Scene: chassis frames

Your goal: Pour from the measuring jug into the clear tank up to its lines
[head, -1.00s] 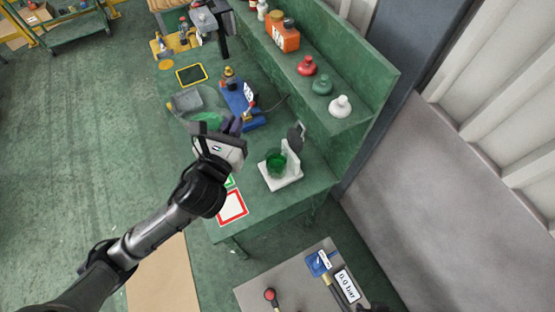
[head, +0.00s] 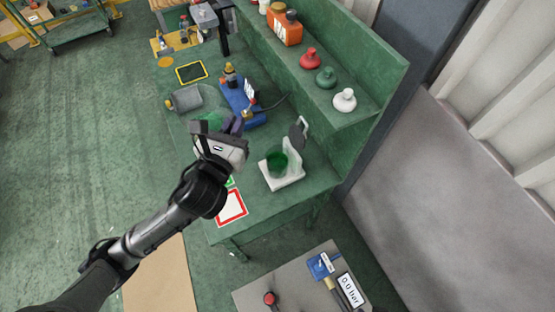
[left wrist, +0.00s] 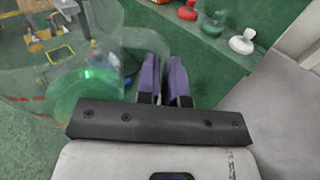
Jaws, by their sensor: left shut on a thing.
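My left gripper (head: 236,127), with purple fingers, is shut on the clear measuring jug (head: 188,118), left of the tank over the bench. The jug's clear wall is faint in the head view and partly hidden by my gripper. In the left wrist view the jug (left wrist: 30,85) fills the left side, with red marks and green liquid low inside. The clear tank (head: 277,162) stands upright on a white stand (head: 289,182) and looks green inside. Its lines are too small to read. My left gripper is apart from the tank. My right gripper is not in view.
A blue device (head: 241,101) stands behind my gripper. Red (head: 310,58), green (head: 326,78) and white (head: 345,100) flasks stand on the green shelf at right. A red-framed card (head: 231,207) lies at the bench's front. A grey table (head: 295,285) stands nearer me.

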